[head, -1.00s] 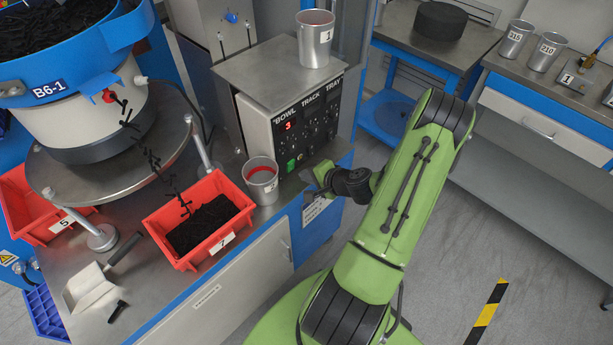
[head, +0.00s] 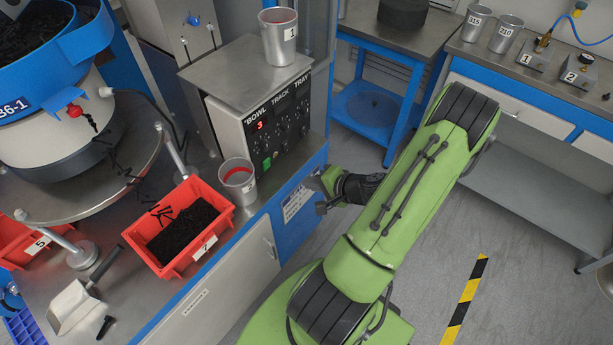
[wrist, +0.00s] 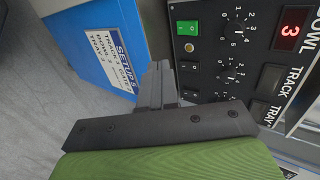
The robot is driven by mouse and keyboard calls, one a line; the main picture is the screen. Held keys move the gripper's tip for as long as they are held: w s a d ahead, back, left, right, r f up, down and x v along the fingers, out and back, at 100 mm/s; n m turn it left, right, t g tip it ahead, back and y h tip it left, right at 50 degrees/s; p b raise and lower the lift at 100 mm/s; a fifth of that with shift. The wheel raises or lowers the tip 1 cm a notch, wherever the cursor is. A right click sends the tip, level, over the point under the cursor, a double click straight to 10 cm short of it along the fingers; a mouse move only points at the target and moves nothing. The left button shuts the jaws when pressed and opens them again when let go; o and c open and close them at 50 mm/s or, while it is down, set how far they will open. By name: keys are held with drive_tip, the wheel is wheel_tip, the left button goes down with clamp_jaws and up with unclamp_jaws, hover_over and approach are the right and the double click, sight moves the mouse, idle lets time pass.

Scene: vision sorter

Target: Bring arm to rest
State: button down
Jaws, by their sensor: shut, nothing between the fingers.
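My green arm (head: 415,195) reaches up from the lower middle of the head view, bent at the elbow. My gripper (head: 318,196) is at its end, in front of the blue side of the bench and to the right of the metal cup. In the wrist view my gripper (wrist: 159,70) shows as two grey fingers held together, empty. They are in front of the control box (wrist: 225,50) and the setup label (wrist: 120,60). I cannot tell the exact gap between the fingers and the bench.
A metal cup with a red inside (head: 238,180) stands on the bench near the control box (head: 270,125). A red bin of black parts (head: 172,272) sits left of it. Another cup (head: 282,50) stands on the box. Open floor (head: 425,280) lies to the right.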

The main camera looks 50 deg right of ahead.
drive_tip(key=w+a+r+n+g+y+p, duration=0.1)
drive_tip(key=w+a+r+n+g+p, duration=0.15)
drive_tip(key=a+r+n, duration=0.45)
drive_tip(key=w+a+r+n+g+y+p, duration=0.1)
drive_tip(key=a+r+n+g, duration=0.35)
drive_tip(key=a+r, duration=0.35)
drive_tip(key=s+a+r+n+h+p, duration=0.1)
drive_tip(key=s+a+r+n, duration=0.2)
drive_tip(key=r, duration=0.5)
drive_tip(key=s+a+r+n+t+h+p, duration=0.1)
drive_tip(key=s+a+r+n+p, duration=0.1)
drive_tip(key=s+a+r, duration=0.4)
wheel_tip(320, 180, up, 2)
drive_tip(key=shift+s+a+r+n+t, duration=0.15)
drive_tip(key=shift+s+a+n+t, duration=0.15)
drive_tip(key=shift+s+n, duration=0.35)
drive_tip(key=shift+s, duration=0.1)
drive_tip(key=shift+d, duration=0.1)
